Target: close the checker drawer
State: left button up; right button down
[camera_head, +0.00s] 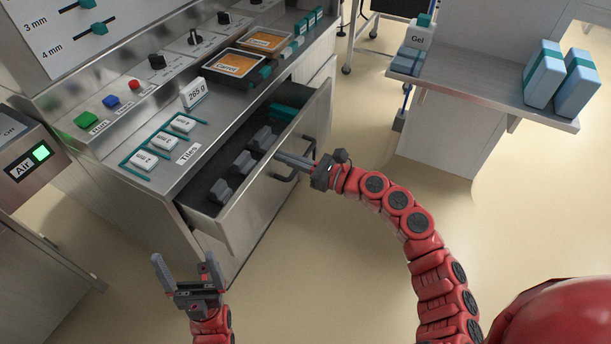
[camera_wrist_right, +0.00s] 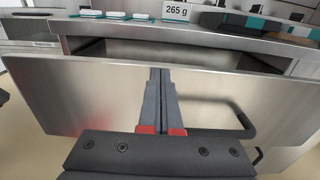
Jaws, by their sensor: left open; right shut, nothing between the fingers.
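The checker drawer (camera_head: 246,205) is pulled out from the metal cabinet below the sloped control panel. Inside it stand several grey blocks, with a teal item near its far end. Its dark bar handle (camera_head: 290,172) is on the front; the drawer front also fills the right wrist view (camera_wrist_right: 95,100). My right gripper (camera_head: 279,155) is shut and empty, its fingertips at the drawer front beside the handle; whether they touch it I cannot tell. My left gripper (camera_head: 183,262) is open and empty, low in front of the cabinet and left of the drawer.
Above the drawer, the counter carries small white tiles (camera_head: 163,141), a 265 g sign (camera_head: 194,93) and a Carrot tray (camera_head: 237,64). A metal shelf (camera_head: 480,80) with blue-teal boxes (camera_head: 543,75) stands at right. The floor between is clear.

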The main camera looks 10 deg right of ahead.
jog(key=b+x, duration=0.4)
jog(key=x, duration=0.8)
jog(key=shift+w+a+b, duration=0.2)
jog(key=shift+a+b, duration=0.05)
jog(key=shift+b, duration=0.1)
jog(key=shift+r, duration=0.25)
